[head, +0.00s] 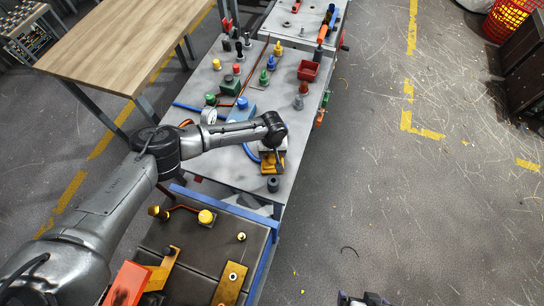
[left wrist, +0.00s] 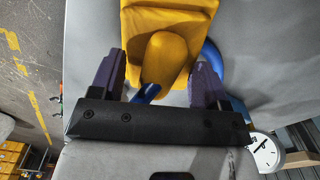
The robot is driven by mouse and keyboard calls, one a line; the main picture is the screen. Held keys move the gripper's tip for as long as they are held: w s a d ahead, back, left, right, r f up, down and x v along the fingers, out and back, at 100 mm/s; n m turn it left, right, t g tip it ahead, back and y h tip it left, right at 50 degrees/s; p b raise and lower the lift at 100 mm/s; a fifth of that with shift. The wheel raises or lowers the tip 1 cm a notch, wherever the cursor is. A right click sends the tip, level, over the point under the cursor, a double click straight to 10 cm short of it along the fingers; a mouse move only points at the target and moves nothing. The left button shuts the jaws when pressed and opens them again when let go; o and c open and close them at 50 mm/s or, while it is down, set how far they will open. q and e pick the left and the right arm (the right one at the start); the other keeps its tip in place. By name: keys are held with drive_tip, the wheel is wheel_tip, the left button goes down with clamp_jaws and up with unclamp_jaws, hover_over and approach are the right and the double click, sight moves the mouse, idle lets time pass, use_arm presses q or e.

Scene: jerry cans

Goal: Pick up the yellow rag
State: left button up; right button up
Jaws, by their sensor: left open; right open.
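The yellow rag (left wrist: 180,18) fills the top middle of the left wrist view, and a rounded fold of it sits between my left gripper's fingers. In the head view the rag (head: 273,168) is a small yellow patch on the grey table, partly hidden under the gripper. My left gripper (left wrist: 160,70) is open, with one purple finger on each side of the fold. In the head view my left gripper (head: 277,157) is right over the rag; contact cannot be told. My right gripper (head: 364,299) is open and empty at the bottom edge, only partly in view.
The grey table (head: 205,82) holds several coloured knobs and fittings, a red bin (head: 308,70) and a round gauge (head: 209,115). A dark bench with yellow parts (head: 205,217) stands in front. A wooden table (head: 120,40) is at left. Open floor lies to the right.

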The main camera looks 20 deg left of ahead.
use_arm(q)
drive_tip(key=c, duration=1.1)
